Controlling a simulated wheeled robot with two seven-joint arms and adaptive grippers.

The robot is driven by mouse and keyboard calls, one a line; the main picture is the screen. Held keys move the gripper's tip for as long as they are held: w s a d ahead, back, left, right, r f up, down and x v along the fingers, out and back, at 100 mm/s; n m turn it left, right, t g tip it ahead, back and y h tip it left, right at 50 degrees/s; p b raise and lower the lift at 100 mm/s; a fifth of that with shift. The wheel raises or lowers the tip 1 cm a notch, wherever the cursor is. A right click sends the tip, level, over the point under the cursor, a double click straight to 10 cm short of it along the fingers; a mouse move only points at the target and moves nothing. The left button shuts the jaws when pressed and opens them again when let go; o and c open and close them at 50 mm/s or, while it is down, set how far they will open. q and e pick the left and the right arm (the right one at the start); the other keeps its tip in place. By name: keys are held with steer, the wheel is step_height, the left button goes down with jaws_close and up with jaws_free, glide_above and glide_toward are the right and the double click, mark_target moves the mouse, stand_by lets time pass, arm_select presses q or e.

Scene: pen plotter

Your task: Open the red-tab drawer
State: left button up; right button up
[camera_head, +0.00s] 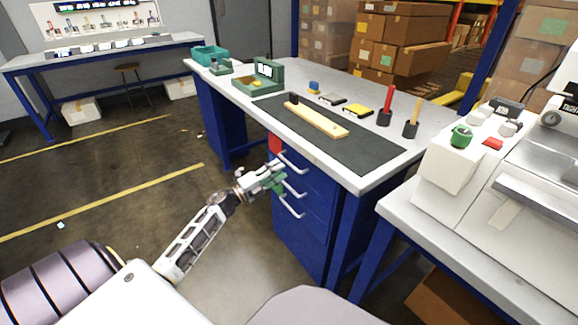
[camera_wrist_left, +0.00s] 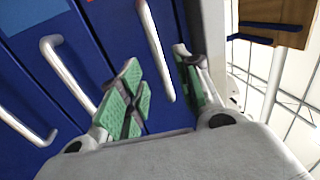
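The red tab (camera_head: 275,143) is at the top left of the blue drawer unit under the workbench. A sliver of it shows at the top edge of the left wrist view (camera_wrist_left: 89,1). The top drawer's pale bar handle (camera_head: 293,163) sticks out beside the tab. My left gripper (camera_head: 276,180) is in front of the drawers, close to the handles. In the left wrist view its two green-padded fingers (camera_wrist_left: 160,84) are apart, and the red-tab drawer's handle (camera_wrist_left: 153,42) lies in line with the gap between them. Contact cannot be told. My right gripper is out of view.
Lower drawer handles (camera_head: 292,208) stick out just below. The workbench (camera_head: 222,80) carries a dark mat (camera_head: 365,150), a wooden strip (camera_head: 315,119), and pen holders. A white machine (camera_head: 450,170) stands at the right. The floor left of the drawers is clear.

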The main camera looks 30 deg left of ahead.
mark_target(289, 162)
arm_select(q)
steer(key=shift+b+x, duration=0.6)
steer(key=shift+x, duration=2.2)
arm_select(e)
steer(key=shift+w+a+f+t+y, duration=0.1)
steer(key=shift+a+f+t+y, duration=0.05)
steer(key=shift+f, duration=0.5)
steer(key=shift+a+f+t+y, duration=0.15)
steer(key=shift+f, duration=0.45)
arm_select(q)
jaws_close()
